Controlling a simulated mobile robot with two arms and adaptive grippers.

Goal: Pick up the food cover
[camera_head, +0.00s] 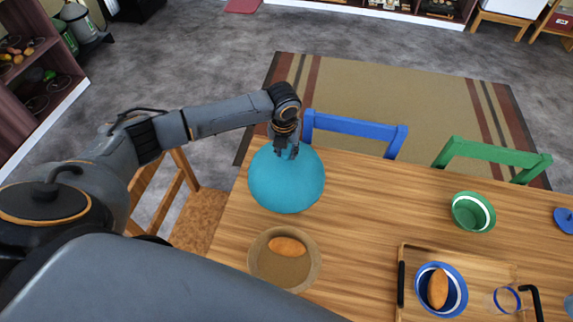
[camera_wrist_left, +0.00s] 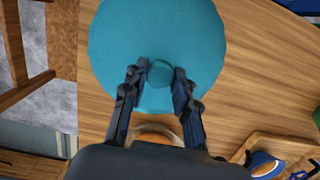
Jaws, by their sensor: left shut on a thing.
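The food cover (camera_head: 287,188) is a teal dome near the left end of the wooden table, beyond the brown bowl. My left gripper (camera_head: 285,150) reaches it from above. In the left wrist view, the fingers of my left gripper (camera_wrist_left: 160,76) are on either side of the round knob on top of the cover (camera_wrist_left: 155,30) and are shut on it. I cannot tell whether the rim touches the table. My right gripper is not in view.
A brown bowl (camera_head: 256,262) with an orange-brown bread roll (camera_head: 287,246) stands in front of the cover. A wooden tray (camera_head: 408,252) holds a blue bowl and a glass. A green bowl (camera_head: 473,213) is further right. Blue (camera_head: 355,127) and green (camera_head: 490,156) chairs line the far edge.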

